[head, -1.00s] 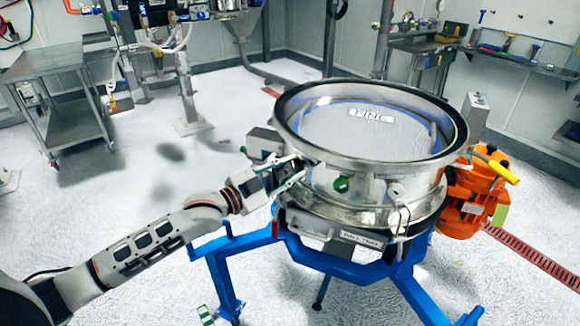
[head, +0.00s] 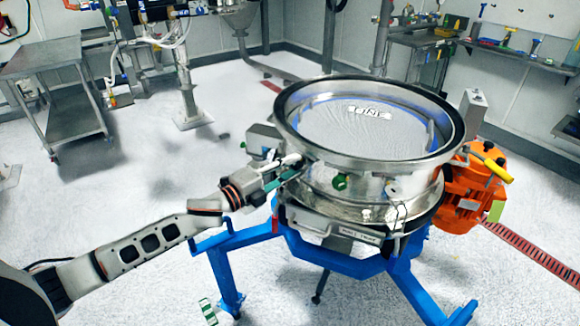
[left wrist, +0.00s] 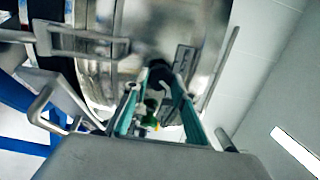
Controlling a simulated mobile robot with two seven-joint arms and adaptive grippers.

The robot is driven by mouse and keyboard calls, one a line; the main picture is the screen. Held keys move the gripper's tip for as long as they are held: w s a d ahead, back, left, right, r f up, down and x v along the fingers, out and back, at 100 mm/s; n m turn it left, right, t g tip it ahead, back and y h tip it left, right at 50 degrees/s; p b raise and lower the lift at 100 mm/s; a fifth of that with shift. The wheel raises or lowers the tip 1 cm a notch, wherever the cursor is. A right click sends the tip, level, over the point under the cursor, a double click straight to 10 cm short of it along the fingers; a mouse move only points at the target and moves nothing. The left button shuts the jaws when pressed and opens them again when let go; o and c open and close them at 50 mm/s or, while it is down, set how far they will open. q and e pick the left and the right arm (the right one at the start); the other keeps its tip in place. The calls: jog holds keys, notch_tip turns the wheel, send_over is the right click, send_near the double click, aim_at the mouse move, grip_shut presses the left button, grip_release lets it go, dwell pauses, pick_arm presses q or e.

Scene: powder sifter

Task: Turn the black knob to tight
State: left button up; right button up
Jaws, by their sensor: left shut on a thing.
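The steel powder sifter (head: 345,182) stands in the middle of the head view, with a round mesh and a "FINE" label on top. My left gripper (head: 298,166) is at the left side of its drum. In the left wrist view my left gripper (left wrist: 158,92) has its two green-lined fingers shut on the black knob (left wrist: 160,76), which sits against the steel wall. The fingers hide most of the knob, and in the head view the gripper covers it. I cannot read how tight the knob is. My right gripper is not in view.
A green knob (head: 340,182) and latches are on the drum's front. A blue frame (head: 232,243) carries the sifter, with an orange motor (head: 468,190) at its right. A steel cart (head: 68,75) stands back left. The floor at left is open.

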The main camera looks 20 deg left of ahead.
pick_arm(q)
jog(key=shift+m, duration=0.8)
jog(key=o, duration=1.1)
jog(key=v, duration=1.2)
